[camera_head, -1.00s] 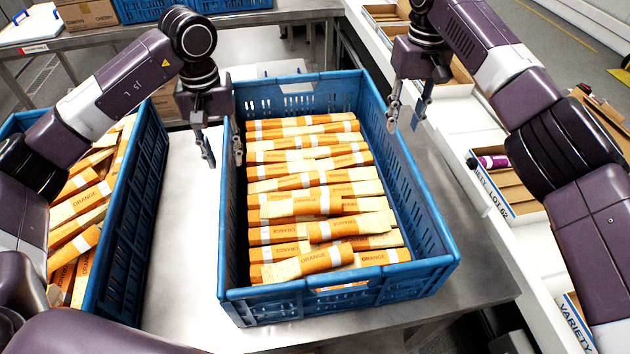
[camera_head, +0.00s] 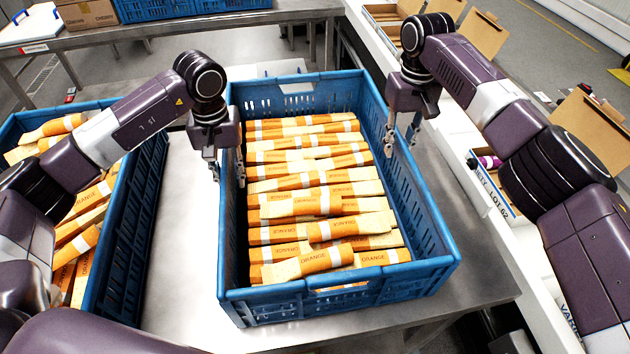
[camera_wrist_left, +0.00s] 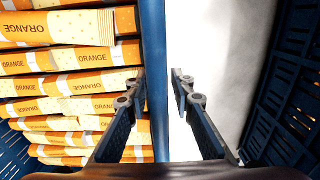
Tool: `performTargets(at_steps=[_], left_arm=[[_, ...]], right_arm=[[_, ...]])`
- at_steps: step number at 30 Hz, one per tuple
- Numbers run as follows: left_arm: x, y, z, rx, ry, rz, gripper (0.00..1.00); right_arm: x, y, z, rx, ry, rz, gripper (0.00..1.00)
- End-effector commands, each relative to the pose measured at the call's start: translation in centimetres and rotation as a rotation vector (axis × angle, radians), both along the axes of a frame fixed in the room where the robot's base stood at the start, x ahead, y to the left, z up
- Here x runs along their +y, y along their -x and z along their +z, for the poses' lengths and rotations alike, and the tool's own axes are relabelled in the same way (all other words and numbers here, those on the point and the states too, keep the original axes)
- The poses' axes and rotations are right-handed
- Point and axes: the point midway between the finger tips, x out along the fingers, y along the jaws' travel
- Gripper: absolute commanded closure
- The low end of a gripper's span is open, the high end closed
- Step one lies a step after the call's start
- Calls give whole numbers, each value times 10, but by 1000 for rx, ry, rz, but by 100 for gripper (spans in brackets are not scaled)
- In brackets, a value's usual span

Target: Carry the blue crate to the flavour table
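The blue crate (camera_head: 340,306) stands on a steel table, filled with rows of orange-and-cream lolly packs marked ORANGE. My left gripper (camera_head: 228,172) straddles its left wall, one finger inside and one outside. In the left wrist view the crate's rim (camera_wrist_left: 154,60) runs between the two open fingers (camera_wrist_left: 160,88), with a gap to the outer finger. My right gripper (camera_head: 401,142) is at the right wall, its fingers apart, one inside and one outside. Whether it touches the wall cannot be told. Which table is the flavour table is not clear.
A second blue crate (camera_head: 128,235) of orange packs stands close on the left, under my left arm. A steel table (camera_head: 270,17) at the back bears blue crates and cardboard boxes. A white bench (camera_head: 450,120) with open cartons runs along the right.

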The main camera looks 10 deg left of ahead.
Motion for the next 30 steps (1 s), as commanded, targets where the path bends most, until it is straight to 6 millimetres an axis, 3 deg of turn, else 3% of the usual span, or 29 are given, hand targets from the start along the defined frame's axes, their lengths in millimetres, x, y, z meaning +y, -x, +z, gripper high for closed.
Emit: performTargets(at_steps=[5,30], left_arm=[[0,0,0,0,0,0,100],[0,-2,8,-7,2,1,100]], right_arm=[[0,0,0,0,0,0,100],[1,-2,9,-7,-3,2,100]])
